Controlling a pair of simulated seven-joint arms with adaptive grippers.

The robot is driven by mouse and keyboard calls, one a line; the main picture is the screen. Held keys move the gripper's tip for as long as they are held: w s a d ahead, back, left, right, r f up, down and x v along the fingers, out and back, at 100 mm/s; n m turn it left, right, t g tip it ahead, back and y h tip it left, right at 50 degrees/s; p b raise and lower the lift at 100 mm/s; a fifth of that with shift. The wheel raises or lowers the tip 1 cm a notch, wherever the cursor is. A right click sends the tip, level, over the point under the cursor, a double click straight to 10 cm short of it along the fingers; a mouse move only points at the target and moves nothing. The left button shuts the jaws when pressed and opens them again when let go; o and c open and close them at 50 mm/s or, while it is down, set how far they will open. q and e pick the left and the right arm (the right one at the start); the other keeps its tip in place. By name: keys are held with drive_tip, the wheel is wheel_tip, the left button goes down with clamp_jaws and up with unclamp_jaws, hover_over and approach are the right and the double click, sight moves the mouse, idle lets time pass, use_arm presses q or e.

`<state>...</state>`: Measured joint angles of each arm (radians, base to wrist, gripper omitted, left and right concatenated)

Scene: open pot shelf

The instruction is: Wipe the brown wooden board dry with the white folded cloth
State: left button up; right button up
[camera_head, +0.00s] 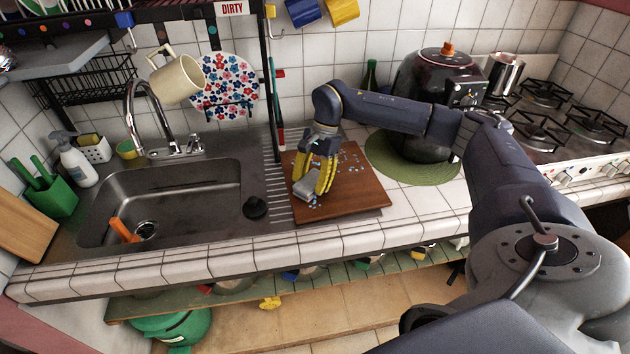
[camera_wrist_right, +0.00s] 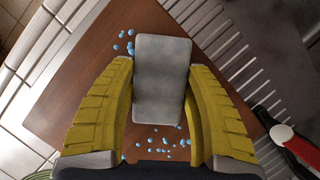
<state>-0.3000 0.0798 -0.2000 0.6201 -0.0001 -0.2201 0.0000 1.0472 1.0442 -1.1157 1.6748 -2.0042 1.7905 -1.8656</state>
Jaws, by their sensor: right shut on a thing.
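The brown wooden board (camera_head: 356,192) lies flat on the counter, right of the sink, and fills much of the right wrist view (camera_wrist_right: 88,75). Several small blue water drops lie on it, some beyond the cloth and some between my fingers. My right gripper (camera_head: 318,186) points down over the board's left part. Its yellow fingers are shut on the folded cloth (camera_head: 305,192), which looks light grey. In the right wrist view the cloth (camera_wrist_right: 162,78) sits between the fingers (camera_wrist_right: 160,110), at the board's surface; I cannot tell whether it touches. My left gripper is not in view.
The metal sink (camera_head: 165,200) with a black plug (camera_head: 255,207) is left of the board. A dark round cooker (camera_head: 425,85) stands on a green mat (camera_head: 440,170) at the right back. A red-handled tool (camera_wrist_right: 295,145) lies near the ribbed drainer.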

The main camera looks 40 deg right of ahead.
sight(300, 181)
drive_tip(key=shift+w+a+r, duration=0.1)
drive_tip(key=shift+w+a, duration=0.25)
drive_tip(key=shift+a, duration=0.4)
drive_tip(key=shift+w+a, duration=0.3)
drive_tip(key=shift+a, duration=0.4)
drive_tip(key=shift+w+d, duration=0.25)
drive_tip(key=shift+w, duration=0.4)
drive_tip(key=shift+w+d, duration=0.25)
drive_tip(key=shift+w, duration=0.4)
drive_tip(key=shift+d, duration=0.1)
drive_tip(key=shift+s+d, duration=0.65)
drive_tip(key=shift+d, duration=0.95)
drive_tip(key=shift+s+d, duration=0.65)
drive_tip(key=shift+d, duration=0.9)
drive_tip(key=shift+s+d, duration=0.65)
drive_tip(key=shift+d, duration=0.95)
drive_tip(key=shift+d, duration=0.1)
drive_tip(key=shift+s+d, duration=0.6)
drive_tip(key=shift+d, duration=0.9)
drive_tip(key=shift+s+d, duration=0.65)
drive_tip(key=shift+d, duration=0.8)
drive_tip(key=shift+s+d, duration=0.6)
drive_tip(key=shift+d, duration=0.9)
drive_tip(key=shift+w+d, duration=0.25)
drive_tip(key=shift+w, duration=0.45)
drive_tip(key=shift+w+d, duration=0.25)
drive_tip(key=shift+w, duration=0.4)
drive_tip(key=shift+a, duration=0.1)
